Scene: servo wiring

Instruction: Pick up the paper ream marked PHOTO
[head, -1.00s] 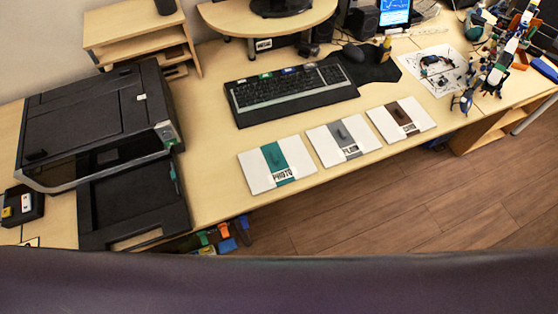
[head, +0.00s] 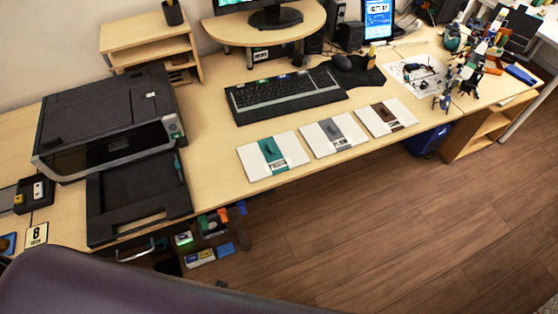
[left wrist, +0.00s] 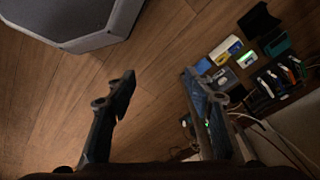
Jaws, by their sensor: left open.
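The paper ream marked PHOTO (head: 255,163) is a flat white pack with a teal band and a small dark tab on top. It lies on the desk near its front edge, leftmost of three similar reams. My left gripper (left wrist: 155,90) shows in the left wrist view with its two fingers spread and nothing between them, above the wooden floor and away from the ream. Neither gripper shows in the head view, and the right gripper is not seen.
Two reams with a grey band (head: 334,134) and a brown band (head: 386,117) lie to the right. A keyboard (head: 285,95) is behind them and a black printer (head: 110,120) stands at left. A dark chair back (head: 120,290) is in front. The floor (head: 400,220) before the desk is clear.

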